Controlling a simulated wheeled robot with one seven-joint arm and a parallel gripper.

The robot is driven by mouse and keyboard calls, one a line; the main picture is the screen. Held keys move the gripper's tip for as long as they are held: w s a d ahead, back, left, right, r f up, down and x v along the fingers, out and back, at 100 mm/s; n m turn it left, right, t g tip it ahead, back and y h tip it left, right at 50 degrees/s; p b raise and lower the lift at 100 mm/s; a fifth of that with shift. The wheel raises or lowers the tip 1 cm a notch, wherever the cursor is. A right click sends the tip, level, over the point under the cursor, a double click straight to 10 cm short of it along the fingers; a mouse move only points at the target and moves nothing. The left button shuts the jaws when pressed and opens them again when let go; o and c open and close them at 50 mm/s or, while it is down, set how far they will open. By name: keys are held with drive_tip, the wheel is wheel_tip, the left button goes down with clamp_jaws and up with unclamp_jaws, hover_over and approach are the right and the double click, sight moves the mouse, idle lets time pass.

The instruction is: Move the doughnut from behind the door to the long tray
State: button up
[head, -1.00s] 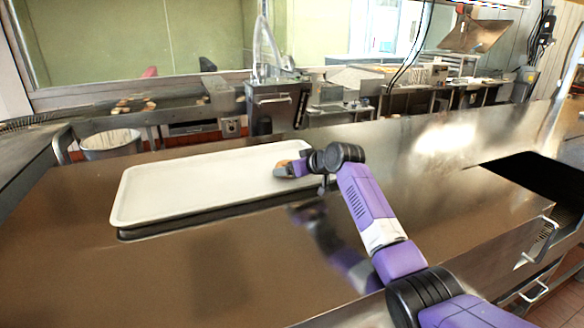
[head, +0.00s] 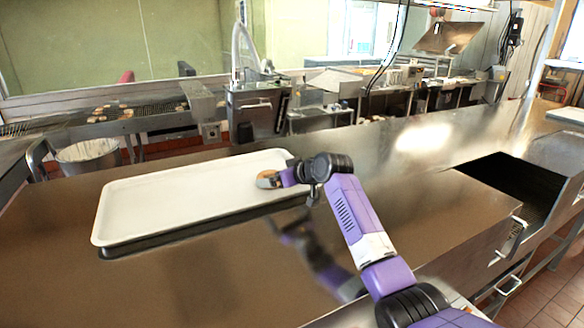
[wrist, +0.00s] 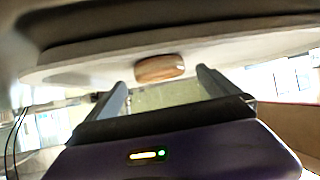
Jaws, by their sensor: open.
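The doughnut (head: 266,179) is a small tan-brown ring at the right end of the long white tray (head: 160,202). My gripper (head: 286,178) is just right of the doughnut, low over the tray's right end, and hides part of it. In the wrist view the doughnut (wrist: 160,68) appears against the pale tray (wrist: 90,62), beyond the tips of two spread fingers. The gripper (wrist: 160,80) is open with nothing between its fingers. Whether a finger touches the doughnut cannot be told.
The tray lies on a broad, shiny metal counter (head: 215,270) with clear room in front. A dark opening (head: 510,185) is cut into the counter at the right. Behind stand a metal machine (head: 258,108), a white bucket (head: 88,155) and a rack with several doughnuts (head: 110,112).

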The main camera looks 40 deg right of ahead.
drive_tip(key=p+v, duration=0.2)
drive_tip(key=v, duration=0.5)
drive_tip(key=shift+v, duration=0.8)
